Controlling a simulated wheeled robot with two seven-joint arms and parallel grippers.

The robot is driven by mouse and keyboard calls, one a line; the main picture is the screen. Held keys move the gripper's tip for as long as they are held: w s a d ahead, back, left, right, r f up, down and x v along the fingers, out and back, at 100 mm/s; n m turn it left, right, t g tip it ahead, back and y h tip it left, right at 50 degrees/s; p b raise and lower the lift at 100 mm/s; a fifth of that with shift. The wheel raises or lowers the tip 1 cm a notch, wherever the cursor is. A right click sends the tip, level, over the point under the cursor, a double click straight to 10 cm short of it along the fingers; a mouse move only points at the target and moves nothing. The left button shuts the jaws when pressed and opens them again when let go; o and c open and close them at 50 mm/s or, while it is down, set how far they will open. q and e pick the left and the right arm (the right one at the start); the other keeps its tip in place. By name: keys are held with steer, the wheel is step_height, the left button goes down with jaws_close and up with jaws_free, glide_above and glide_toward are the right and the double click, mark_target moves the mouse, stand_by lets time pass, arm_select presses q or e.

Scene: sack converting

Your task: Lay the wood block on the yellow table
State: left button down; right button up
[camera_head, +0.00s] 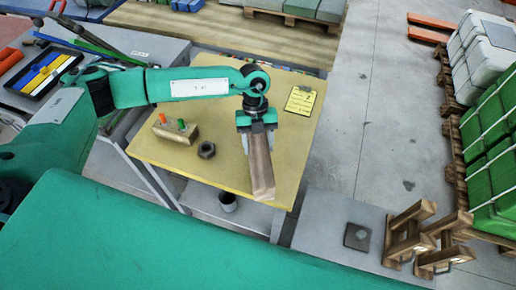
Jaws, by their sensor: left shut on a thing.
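The wood block (260,172) is a long brown bar over the front right part of the yellow table (232,88). My left gripper (257,126) points down and is shut on the block's far end. The block's near end reaches toward the table's front edge. I cannot tell whether the block touches the tabletop or hangs just above it. My right gripper is not in view.
On the yellow table are a wooden holder (176,130) with red and green pieces, a dark hex nut (206,150) and a yellow paper sheet (300,101). A grey bench (325,215) with a dark square plate (357,236) and wooden stands (408,229) is at the lower right.

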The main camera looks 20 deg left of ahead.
arm_select(q)
step_height(320, 180, down, 3)
steer(key=shift+f+p, duration=0.15)
steer(key=shift+p, duration=0.3)
steer(key=shift+f, duration=0.25)
steer(key=shift+f, duration=0.2)
steer(key=c, duration=0.5)
jaws_free()
steer(key=shift+r, duration=0.1)
